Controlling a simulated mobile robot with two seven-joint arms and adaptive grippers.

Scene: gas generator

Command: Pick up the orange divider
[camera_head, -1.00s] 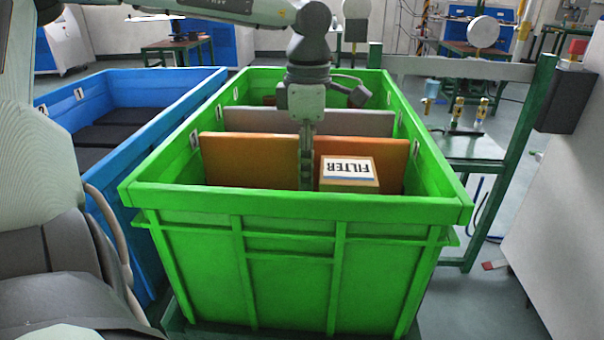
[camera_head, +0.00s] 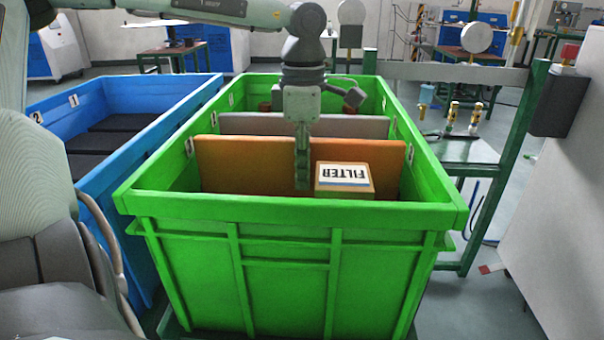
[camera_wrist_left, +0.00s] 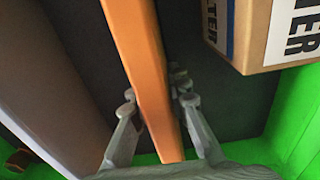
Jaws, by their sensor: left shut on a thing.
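The orange divider (camera_head: 245,165) stands upright across the green crate (camera_head: 280,210), behind its front wall. In the left wrist view the divider (camera_wrist_left: 142,60) shows edge-on as an orange strip. My left gripper (camera_head: 302,180) reaches down into the crate at the divider. In the left wrist view the fingers (camera_wrist_left: 152,108) lie one on each side of the strip, and the gripper is shut on the divider. A cardboard filter box (camera_head: 345,188) is just right of the gripper, on the near side of the divider. My right gripper is not in view.
A grey divider (camera_head: 350,127) stands across the crate behind the orange one. A blue crate (camera_head: 70,110) stands to the left. A green metal frame (camera_head: 500,165) with brass fittings is close on the right. The crate's front compartment is partly open.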

